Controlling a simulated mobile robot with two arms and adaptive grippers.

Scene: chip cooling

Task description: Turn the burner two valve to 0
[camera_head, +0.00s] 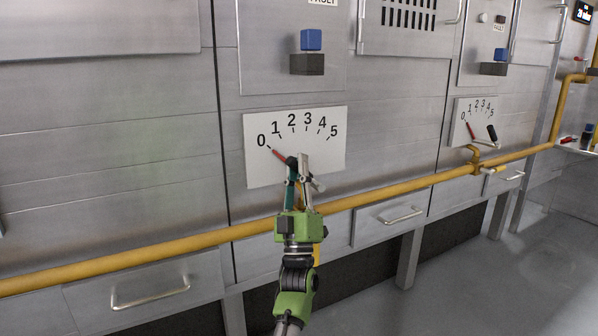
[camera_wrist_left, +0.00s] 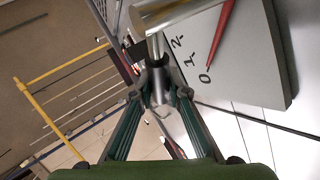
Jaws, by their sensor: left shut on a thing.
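A white dial plate (camera_head: 322,156) with numbers 0 to 5 is on the metal panel in the middle of the head view. Its red pointer (camera_head: 279,154) points at about the 0 mark. The pointer (camera_wrist_left: 222,35) also shows in the left wrist view, its tip close to the 0. My left gripper (camera_head: 298,168) is in front of the plate, shut on the metal valve handle (camera_wrist_left: 155,48). The fingers hide much of the handle in the head view. My right gripper is not in view.
A second dial plate (camera_head: 476,122) with its own red pointer and a dark-ended handle is farther right. A yellow pipe (camera_head: 190,244) runs along the panels below the dials. A blue button on a dark block (camera_head: 307,63) is above the nearer dial. Drawer handles (camera_head: 150,291) stick out below.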

